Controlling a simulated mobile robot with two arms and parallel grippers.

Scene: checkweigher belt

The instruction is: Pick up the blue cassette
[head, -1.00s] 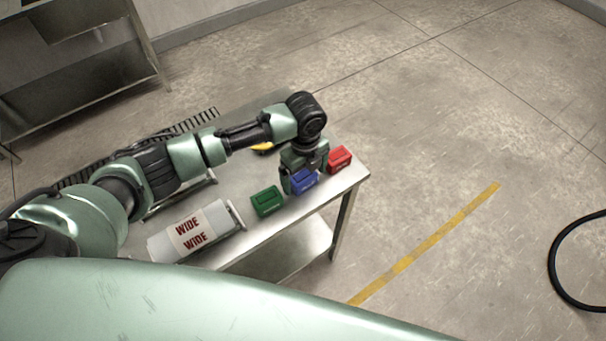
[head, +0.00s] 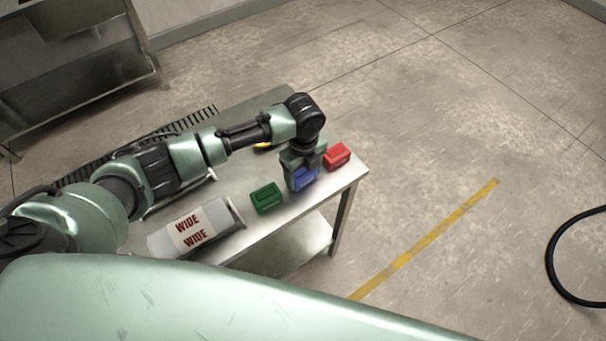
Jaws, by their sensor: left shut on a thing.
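The blue cassette (head: 305,181) is at the right end of the steel table, between a green cassette (head: 266,198) and a red cassette (head: 337,156). My left gripper (head: 303,172) points down over the blue cassette and is shut on it. The gripper hides the cassette's upper and far parts. I cannot tell for sure whether the cassette touches the table top. My right gripper is not in view.
The steel table (head: 236,171) has an open edge on the near and right sides. A yellow thing (head: 263,146) is partly hidden behind my arm. The floor to the right is clear, with a black hose (head: 551,262).

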